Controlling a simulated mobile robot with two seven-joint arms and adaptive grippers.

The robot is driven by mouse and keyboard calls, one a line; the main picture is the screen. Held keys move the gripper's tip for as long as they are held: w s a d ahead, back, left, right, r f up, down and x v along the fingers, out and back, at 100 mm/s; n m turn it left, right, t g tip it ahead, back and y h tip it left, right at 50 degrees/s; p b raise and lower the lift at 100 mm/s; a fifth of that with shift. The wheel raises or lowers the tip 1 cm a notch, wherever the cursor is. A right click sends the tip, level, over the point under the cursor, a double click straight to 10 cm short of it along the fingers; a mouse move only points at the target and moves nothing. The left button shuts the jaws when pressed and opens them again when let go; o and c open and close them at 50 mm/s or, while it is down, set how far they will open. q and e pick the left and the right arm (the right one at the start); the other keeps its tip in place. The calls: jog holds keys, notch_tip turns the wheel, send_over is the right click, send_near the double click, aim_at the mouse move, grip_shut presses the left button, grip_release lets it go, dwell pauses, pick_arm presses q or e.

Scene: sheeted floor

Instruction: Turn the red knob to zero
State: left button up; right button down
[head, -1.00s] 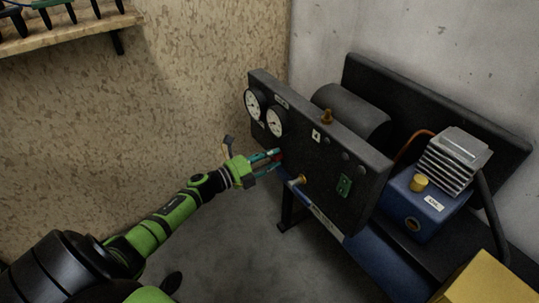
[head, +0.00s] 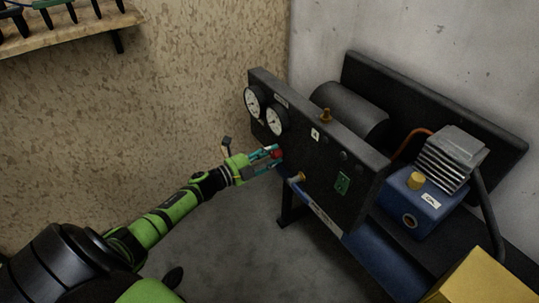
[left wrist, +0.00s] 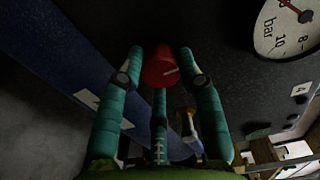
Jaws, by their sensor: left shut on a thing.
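The red knob (head: 277,153) sits low on the dark control panel (head: 318,168), below two round white gauges (head: 265,110). My left gripper (head: 270,154) is at the knob, with its teal fingers shut on it. In the left wrist view the red knob (left wrist: 160,71) lies between the fingertips and shows a pale line on its face, slanting toward the right. One gauge (left wrist: 286,27) shows in part there, marked "bar" with 8 and 10, its red needle partly cut off. My right gripper is in neither view.
A brass fitting (head: 296,178) sticks out of the panel just right of the knob. A green switch (head: 342,184) is farther right. A blue compressor unit (head: 416,203) and a yellow box (head: 484,281) stand at the right. Bare floor (head: 235,240) lies below my arm.

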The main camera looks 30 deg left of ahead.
pick_arm(q)
jog(key=shift+w+a+r, duration=0.2)
jog(key=shift+a+r, duration=0.15)
jog(key=o, duration=1.1)
jog(key=shift+o, duration=0.2)
jog(key=shift+f, duration=0.25)
jog(key=shift+s+d, duration=0.1)
jog(key=shift+s+f, duration=0.1)
jog(key=shift+s, duration=0.35)
jog(key=v, duration=1.1)
jog(key=shift+a, duration=0.2)
